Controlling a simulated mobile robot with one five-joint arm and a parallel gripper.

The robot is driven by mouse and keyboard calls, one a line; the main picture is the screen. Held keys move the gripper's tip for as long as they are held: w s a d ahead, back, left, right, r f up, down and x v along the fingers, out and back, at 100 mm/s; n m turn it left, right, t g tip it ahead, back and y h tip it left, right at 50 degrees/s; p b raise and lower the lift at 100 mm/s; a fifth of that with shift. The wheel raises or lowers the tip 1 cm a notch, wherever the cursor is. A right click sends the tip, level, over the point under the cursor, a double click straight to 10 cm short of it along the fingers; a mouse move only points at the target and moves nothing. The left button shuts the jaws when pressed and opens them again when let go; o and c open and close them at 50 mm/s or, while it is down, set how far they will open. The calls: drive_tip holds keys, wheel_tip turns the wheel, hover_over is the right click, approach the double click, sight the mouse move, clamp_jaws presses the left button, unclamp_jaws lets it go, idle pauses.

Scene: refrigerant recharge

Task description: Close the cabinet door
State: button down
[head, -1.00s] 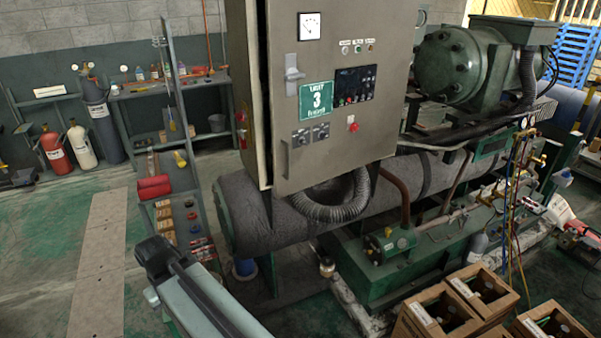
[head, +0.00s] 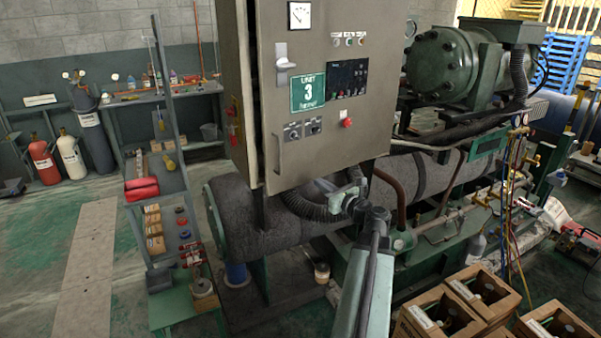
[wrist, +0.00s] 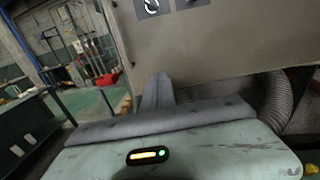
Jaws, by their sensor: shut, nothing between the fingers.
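The cabinet door (head: 325,130) is the tan-grey front panel of the tall electrical cabinet, with a gauge, a handle (head: 284,62) and a green "Unit 3" label. A dark gap along its left edge shows it standing slightly ajar. My gripper (head: 338,198) is in front of the door's lower edge in the head view, small and partly hidden by my wrist. In the wrist view my gripper (wrist: 158,88) is shut and empty, with the door's lower part (wrist: 215,50) behind and above it. I cannot tell whether it touches the door.
A large grey cylinder (head: 235,215) and a ribbed hose (head: 305,207) lie below the cabinet. A narrow green shelf rack (head: 165,190) stands at left. Wooden crates (head: 470,290) with bottles sit at lower right. Open floor (head: 50,250) lies at far left.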

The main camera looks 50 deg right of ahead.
sight(293, 164)
drive_tip(key=x, duration=1.4)
drive_tip(key=shift+s+d, duration=0.15)
drive_tip(key=shift+d, duration=0.1)
